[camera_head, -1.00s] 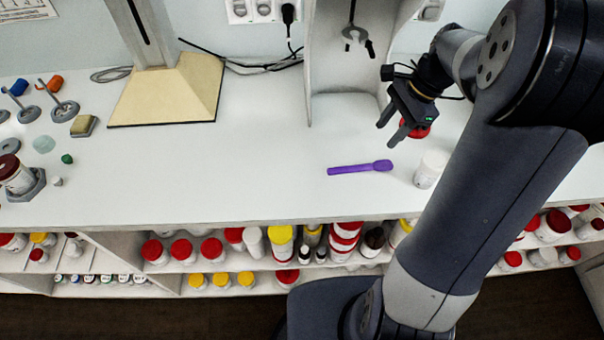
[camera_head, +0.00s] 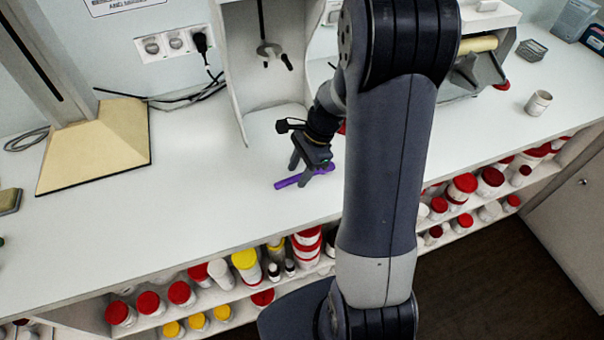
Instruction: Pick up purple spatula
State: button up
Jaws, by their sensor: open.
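The purple spatula (camera_head: 288,183) lies flat on the white counter, its narrow handle towards the left and its wider end towards the right. My gripper (camera_head: 298,177) is open and points down at the spatula, with its fingers in front of and behind the handle in the picture. Part of the spatula is hidden by the fingers. I cannot tell whether the fingers touch it or how high they are above the counter.
A white cabinet (camera_head: 234,70) with a stand inside is behind my gripper. A beige-based stand (camera_head: 100,150) is at left and a small cup (camera_head: 538,103) at far right. Shelves below the counter hold several red- and yellow-lidded jars (camera_head: 181,293). The counter left of the spatula is clear.

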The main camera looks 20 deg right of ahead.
jog(key=shift+a+f, duration=0.1)
jog(key=shift+f, duration=0.15)
jog(key=shift+c, duration=0.4)
grip_shut()
jog(key=shift+r, duration=0.1)
